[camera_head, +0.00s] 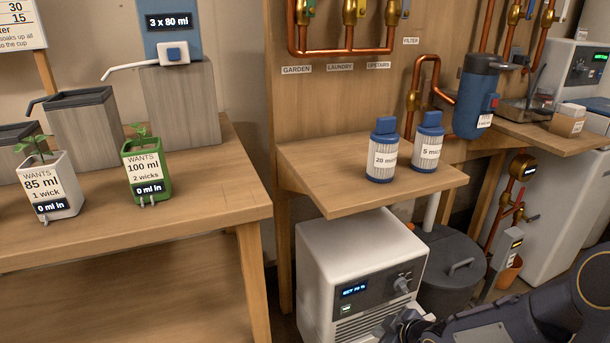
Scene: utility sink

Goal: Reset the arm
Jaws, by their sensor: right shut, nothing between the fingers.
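My right arm (525,318) comes in from the lower right corner. Its dark gripper (390,326) is low at the bottom edge, in front of the white unit (345,262) with a small display and a knob. The gripper is shut and holds nothing, and its lower part is cut off by the picture edge. I cannot tell whether it touches the unit. My left gripper is not in view.
A wooden shelf (315,180) holds two blue-capped filter cartridges (382,150) (428,141) above the white unit. A grey lidded bin (450,270) stands beside the unit. A wooden table (210,215) with potted plants (48,185) (145,170) is at left.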

